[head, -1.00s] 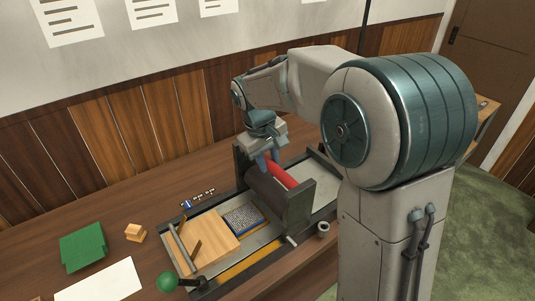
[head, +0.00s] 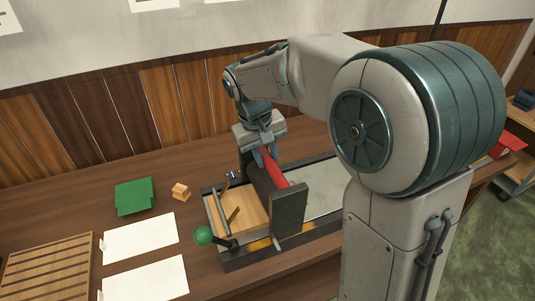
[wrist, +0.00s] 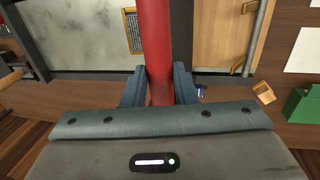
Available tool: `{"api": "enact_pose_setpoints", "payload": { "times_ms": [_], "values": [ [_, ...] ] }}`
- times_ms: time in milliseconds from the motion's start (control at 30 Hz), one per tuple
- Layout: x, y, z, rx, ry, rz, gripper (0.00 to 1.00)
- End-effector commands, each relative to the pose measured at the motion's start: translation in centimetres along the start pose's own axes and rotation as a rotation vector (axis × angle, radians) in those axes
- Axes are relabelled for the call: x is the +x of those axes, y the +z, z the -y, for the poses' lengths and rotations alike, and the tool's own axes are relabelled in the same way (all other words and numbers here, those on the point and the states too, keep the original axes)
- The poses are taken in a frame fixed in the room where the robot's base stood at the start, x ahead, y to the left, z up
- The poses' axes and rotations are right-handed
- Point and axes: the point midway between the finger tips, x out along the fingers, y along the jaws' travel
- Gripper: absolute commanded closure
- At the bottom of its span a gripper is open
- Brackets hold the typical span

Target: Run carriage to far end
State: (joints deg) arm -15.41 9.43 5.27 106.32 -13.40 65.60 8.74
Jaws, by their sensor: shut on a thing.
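The carriage (head: 288,217) is a dark frame with a dark roller, standing across the long grey bed (head: 318,182) of the press. Its red bar (head: 298,179) runs along the top; it also shows in the wrist view (wrist: 156,35). My gripper (head: 265,157) is shut around the red bar, with one finger on each side in the wrist view (wrist: 159,72).
A green-knobbed lever (head: 204,236) sticks out at the bed's front left corner. A green block (head: 135,196), a small wooden piece (head: 181,191), white sheets (head: 141,239) and a slatted wooden tray (head: 46,273) lie left.

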Motion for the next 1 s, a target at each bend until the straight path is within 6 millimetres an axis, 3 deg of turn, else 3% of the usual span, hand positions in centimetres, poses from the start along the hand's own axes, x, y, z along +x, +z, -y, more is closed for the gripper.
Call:
{"api": "enact_pose_setpoints", "payload": {
  "times_ms": [67,100,167,200,567,667,1000],
  "values": [
    [-0.3,-0.2,0.4,-0.004,-0.005,-0.008,1.00],
    [-0.3,-0.2,0.4,-0.004,-0.005,-0.009,0.72],
    [-0.3,-0.2,0.4,-0.005,-0.004,-0.008,0.55],
    [-0.2,-0.1,0.4,-0.005,-0.004,-0.008,0.53],
    [-0.7,-0.1,0.1,-0.001,-0.002,-0.006,0.53],
    [-2.1,-0.2,0.1,-0.001,-0.002,-0.008,0.53],
    [-9.9,-0.2,0.2,-0.003,-0.004,-0.010,0.53]
  ]
}}
